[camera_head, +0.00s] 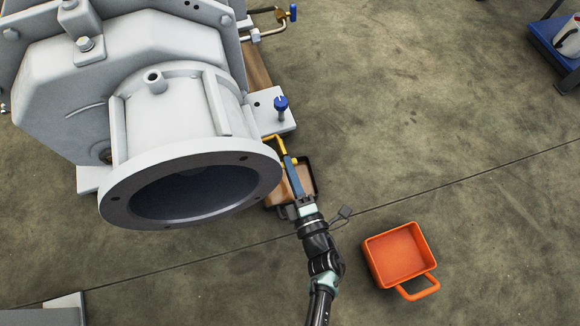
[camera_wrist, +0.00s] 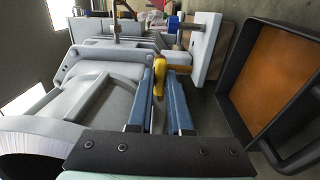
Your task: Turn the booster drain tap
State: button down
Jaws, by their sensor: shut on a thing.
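The booster drain tap (camera_head: 272,139) shows as a small yellow part at the right side of the large pale grey machine, beside its round flanged opening. In the wrist view the yellow tap (camera_wrist: 159,72) stands between the tips of my two blue fingers. My gripper (camera_head: 288,161) reaches up to it from below in the head view and is shut on it; it also shows in the wrist view (camera_wrist: 172,80). The fingers hide part of the tap, so I cannot tell its exact angle.
An orange handled container (camera_head: 397,254) stands to the right. A blue-topped knob (camera_head: 281,104) sits on a grey plate near the tap. The concrete floor at right is mostly clear.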

jog(key=c, duration=0.8)
grip_release()
jog(key=shift+c, duration=0.2)
jog(key=p+v, duration=0.4)
jog(key=v, duration=0.9)
